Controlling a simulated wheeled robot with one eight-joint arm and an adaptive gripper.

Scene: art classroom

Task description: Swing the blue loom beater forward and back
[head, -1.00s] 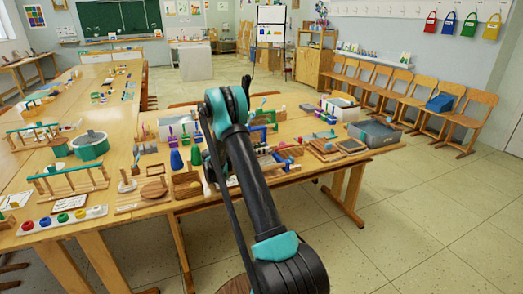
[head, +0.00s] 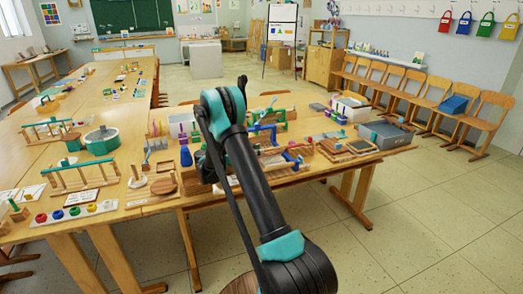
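A small blue bar-like frame (head: 262,129) stands on the table just right of my arm's elbow. It looks like the blue loom beater, but it is small and partly covered by my arm, so I cannot be sure. My gripper (head: 206,168) is a dark shape mostly hidden behind my arm, low over the near part of the table, left of and nearer than the blue bar. Its fingers cannot be made out, and no contact with the blue bar shows.
The wooden table (head: 150,205) is crowded. A green-grey round tub (head: 101,140) is at left. Open floor (head: 430,215) lies to the right.

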